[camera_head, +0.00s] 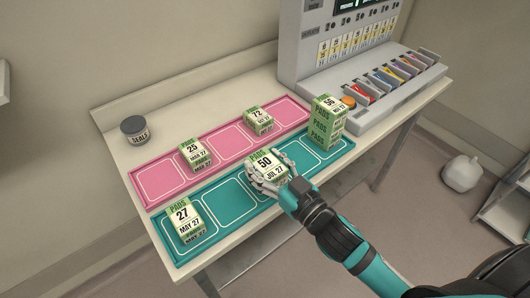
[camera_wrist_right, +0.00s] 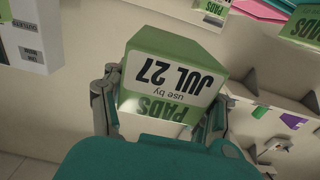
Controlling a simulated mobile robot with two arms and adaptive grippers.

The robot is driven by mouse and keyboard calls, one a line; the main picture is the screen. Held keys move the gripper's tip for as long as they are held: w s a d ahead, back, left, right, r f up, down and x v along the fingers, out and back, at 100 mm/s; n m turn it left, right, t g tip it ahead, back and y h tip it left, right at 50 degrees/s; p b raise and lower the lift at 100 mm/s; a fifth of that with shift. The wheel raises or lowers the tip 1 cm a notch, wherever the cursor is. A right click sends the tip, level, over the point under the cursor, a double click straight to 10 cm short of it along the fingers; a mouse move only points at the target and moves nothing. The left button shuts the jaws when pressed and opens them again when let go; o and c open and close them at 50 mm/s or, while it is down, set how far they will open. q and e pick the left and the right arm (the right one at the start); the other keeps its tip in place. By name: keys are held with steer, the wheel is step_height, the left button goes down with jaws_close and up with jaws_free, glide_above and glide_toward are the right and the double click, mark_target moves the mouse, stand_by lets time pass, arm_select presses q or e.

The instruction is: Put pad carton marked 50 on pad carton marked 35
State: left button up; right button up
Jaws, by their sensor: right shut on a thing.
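The pad carton marked 50 (camera_head: 266,163), white and green with "JUL 27", is in my right gripper (camera_head: 268,178), over the teal tray's middle. The fingers are shut on its sides. In the right wrist view the carton (camera_wrist_right: 170,75) shows its JUL 27 label upside down between the fingers (camera_wrist_right: 165,105). I cannot tell whether it touches anything below. No number 35 is readable; other cartons are marked 27 (camera_head: 184,219), 25 (camera_head: 195,154), 72 (camera_head: 258,118) and 56 (camera_head: 328,104), the last atop a stack. My left gripper is not in view.
The teal tray (camera_head: 207,239) lies in front of the pink tray (camera_head: 146,201), both with outlined slots, several bare. A dark SEALS jar (camera_head: 134,131) stands behind at left. A grey machine (camera_head: 346,52) with coloured slots (camera_head: 385,80) stands at the table's right rear, close to the carton stack.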

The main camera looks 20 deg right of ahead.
mark_target(264, 148)
steer(key=w, duration=0.2)
steer(key=w+d+p, duration=0.1)
steer(key=w, duration=0.2)
steer(key=shift+w+d+f, duration=0.1)
steer(key=shift+w+f, duration=0.1)
steer(key=shift+w, duration=0.05)
step_height(264, 148, down, 3)
steer(key=shift+f, duration=0.45)
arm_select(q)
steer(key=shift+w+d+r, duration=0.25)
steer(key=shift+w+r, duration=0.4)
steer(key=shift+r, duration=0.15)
arm_select(e)
steer(key=o, duration=1.3)
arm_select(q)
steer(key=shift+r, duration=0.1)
arm_select(e)
steer(key=shift+r, duration=0.15)
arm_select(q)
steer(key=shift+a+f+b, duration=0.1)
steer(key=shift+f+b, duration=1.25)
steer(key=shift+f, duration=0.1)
arm_select(e)
steer(key=shift+v, duration=6.05)
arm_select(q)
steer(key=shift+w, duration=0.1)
